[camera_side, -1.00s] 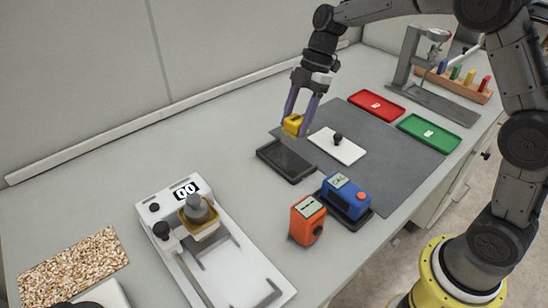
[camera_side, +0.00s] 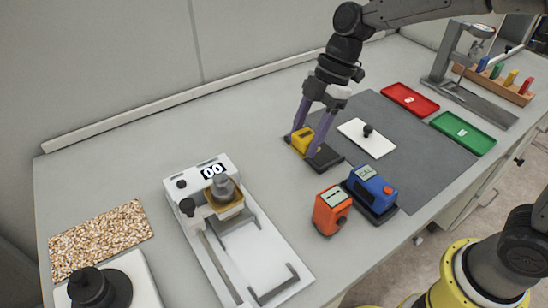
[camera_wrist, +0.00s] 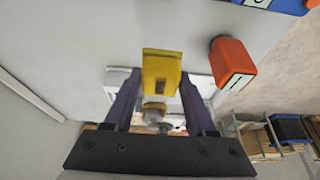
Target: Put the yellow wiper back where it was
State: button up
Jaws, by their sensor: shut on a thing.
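The yellow wiper (camera_side: 301,140) is between the fingers of my gripper (camera_side: 302,147), which is shut on it. It sits low at the back left end of the dark shallow tray (camera_side: 326,158). I cannot tell whether it touches the tray floor. One finger covers part of the tray and of the wiper. In the wrist view the yellow wiper (camera_wrist: 162,68) shows between the two purple fingers.
An orange box (camera_side: 331,211) and a blue box (camera_side: 371,187) stand in front of the tray. A white plate (camera_side: 366,139) with a black knob lies to the right on a grey mat (camera_side: 425,165). A white device (camera_side: 235,240) stands at the left front.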

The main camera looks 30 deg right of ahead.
send_over(269, 171)
jog(key=d, duration=0.2)
jog(key=f, duration=0.6)
jog(key=shift+s+a+f, duration=0.15)
jog(key=shift+s+a, duration=0.05)
jog(key=shift+s, duration=0.05)
jog(key=shift+w+a+f, duration=0.1)
jog(key=shift+w+f, duration=0.05)
jog(key=shift+f, duration=0.8)
jog(key=shift+w+f, duration=0.1)
jog(key=shift+f, duration=0.8)
jog(key=shift+f, duration=0.15)
jog(key=o, duration=1.2)
